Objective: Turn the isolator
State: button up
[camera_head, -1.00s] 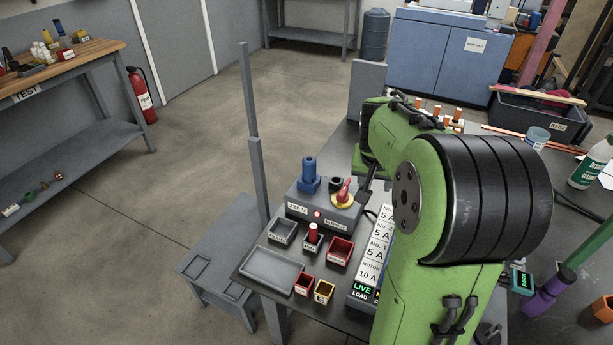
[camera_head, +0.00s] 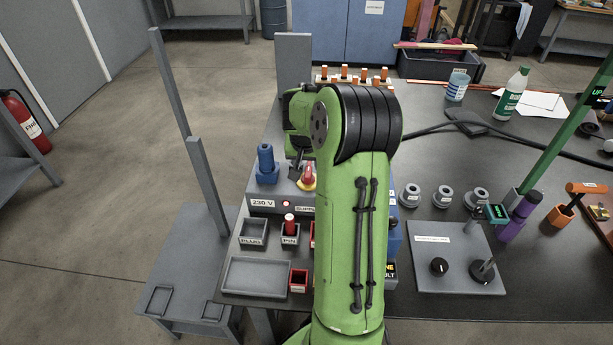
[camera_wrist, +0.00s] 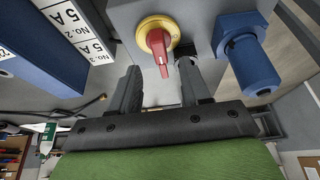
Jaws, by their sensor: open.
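The isolator (camera_head: 308,178) is a red handle on a yellow round plate, on the grey supply box (camera_head: 262,203) marked 230 V. In the wrist view the isolator's red handle (camera_wrist: 159,46) points along the picture's vertical, just beyond my fingertips. My gripper (camera_wrist: 160,84) is open, with one dark finger on each side of the handle's line and a gap between them. The handle's tip reaches near the space between the fingers; I cannot tell whether it is inside it. In the head view my arm hides most of the gripper (camera_head: 297,168).
A blue plug (camera_head: 266,165) stands on the box left of the isolator; it is close to a finger in the wrist view (camera_wrist: 246,55). Labelled bins and a grey tray (camera_head: 257,278) lie in front. A grey post (camera_head: 208,185) rises at the table's left edge.

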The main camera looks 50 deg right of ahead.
aim_at(308, 172)
jog(key=b+x, duration=0.1)
jog(key=x, duration=0.5)
jog(key=shift+d+f+b, duration=0.15)
jog(key=shift+f+b, duration=0.1)
jog(key=shift+b, duration=0.1)
jog(key=shift+r, duration=0.1)
grip_shut()
